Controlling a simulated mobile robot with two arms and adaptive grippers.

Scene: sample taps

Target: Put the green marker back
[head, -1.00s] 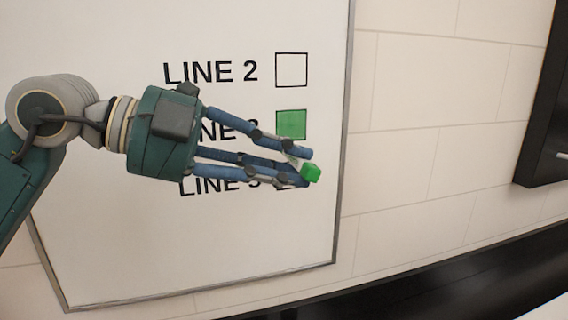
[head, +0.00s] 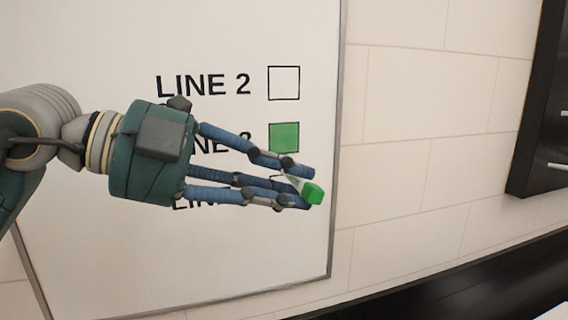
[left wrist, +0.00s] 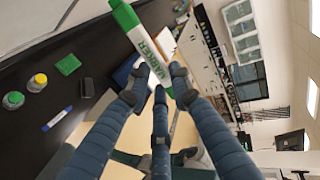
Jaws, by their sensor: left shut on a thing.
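My left gripper (head: 300,187) is shut on the green marker (head: 313,193), in front of the whiteboard (head: 90,60). In the head view mostly the green end of the marker shows; fingers hide much of the rest. In the left wrist view the green marker (left wrist: 139,30) has a white body and a green cap and lies between the fingertips. On the board, a box (head: 284,137) beside the middle line is filled green, and the LINE 2 box (head: 284,83) is empty. The gripper covers part of the lower lettering. My right gripper is not in view.
The left wrist view shows a dark counter (left wrist: 30,120) with a green block (left wrist: 68,65), a yellow-capped jar (left wrist: 38,82), a green-capped jar (left wrist: 13,100) and a blue-and-white marker (left wrist: 57,118). A dark cabinet (head: 545,120) hangs at right in the head view.

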